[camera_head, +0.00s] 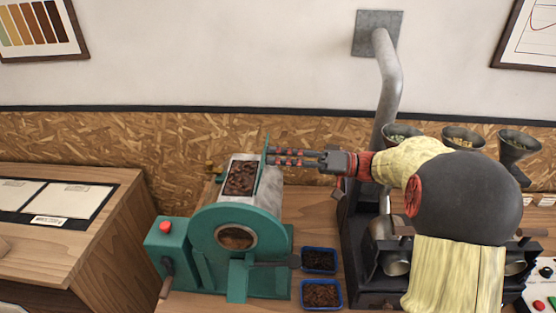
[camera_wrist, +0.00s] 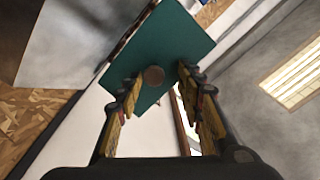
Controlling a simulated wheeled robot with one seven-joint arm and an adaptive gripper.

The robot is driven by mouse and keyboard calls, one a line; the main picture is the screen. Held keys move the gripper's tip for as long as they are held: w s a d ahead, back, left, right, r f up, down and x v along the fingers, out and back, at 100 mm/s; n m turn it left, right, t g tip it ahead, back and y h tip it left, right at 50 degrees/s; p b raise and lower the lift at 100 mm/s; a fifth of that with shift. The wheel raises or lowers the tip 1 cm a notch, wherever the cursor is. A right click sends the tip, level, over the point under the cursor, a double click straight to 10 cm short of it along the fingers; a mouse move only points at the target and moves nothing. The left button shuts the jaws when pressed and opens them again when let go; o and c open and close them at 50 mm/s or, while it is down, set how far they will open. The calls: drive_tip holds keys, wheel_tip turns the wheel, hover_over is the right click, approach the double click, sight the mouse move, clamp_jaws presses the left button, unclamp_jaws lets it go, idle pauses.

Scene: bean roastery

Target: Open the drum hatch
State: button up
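The green roaster drum (camera_head: 238,236) stands on the wooden table. Its hatch lid (camera_head: 263,163) stands upright at the right edge of the top opening, and brown beans (camera_head: 242,177) show inside. The lid also shows in the wrist view (camera_wrist: 178,42), with a round brown knob (camera_wrist: 154,75) on its face. My gripper (camera_head: 276,157) points left at the lid from the right. In the wrist view its fingers (camera_wrist: 156,85) are apart, one on each side of the knob, with gaps visible. Whether the fingertips touch the lid cannot be told.
Two blue trays of dark beans (camera_head: 321,294) sit right of the drum. A dark machine with a grey pipe (camera_head: 389,80) and several funnels (camera_head: 462,137) stands behind and beneath my arm. A wooden counter (camera_head: 120,205) is at left.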

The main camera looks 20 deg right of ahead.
wheel_tip(320, 180, up, 9)
drive_tip(key=shift+r, duration=0.2)
idle(0.6)
